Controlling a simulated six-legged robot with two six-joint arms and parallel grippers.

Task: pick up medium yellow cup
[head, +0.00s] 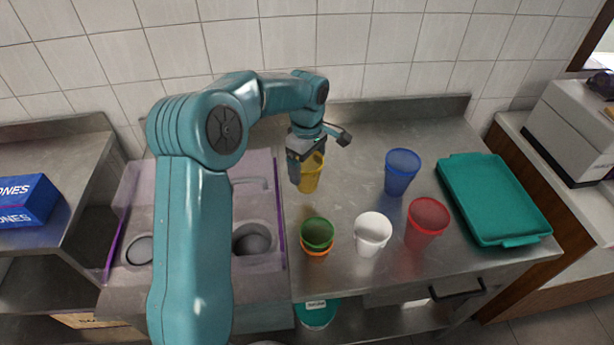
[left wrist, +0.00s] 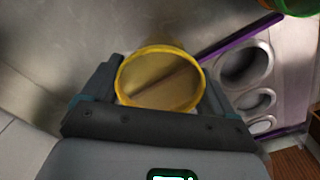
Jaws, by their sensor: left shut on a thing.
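The yellow cup (head: 311,175) is at the back of the steel counter in the head view, close to the sink side. My left gripper (head: 305,165) comes down on it from above and is shut on it. In the left wrist view the yellow cup (left wrist: 160,80) sits between the two fingers of my left gripper (left wrist: 158,95), with its round open rim facing the camera. The cup looks nearly upright in the head view. I cannot tell whether its base touches the counter. My right gripper is in neither view.
A green cup (head: 317,232) sits in an orange one (head: 317,252) near the front. A white cup (head: 372,233), a red cup (head: 426,221) and a blue cup (head: 402,171) stand to the right. A green tray (head: 494,198) lies far right. The sink (head: 253,239) is left.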

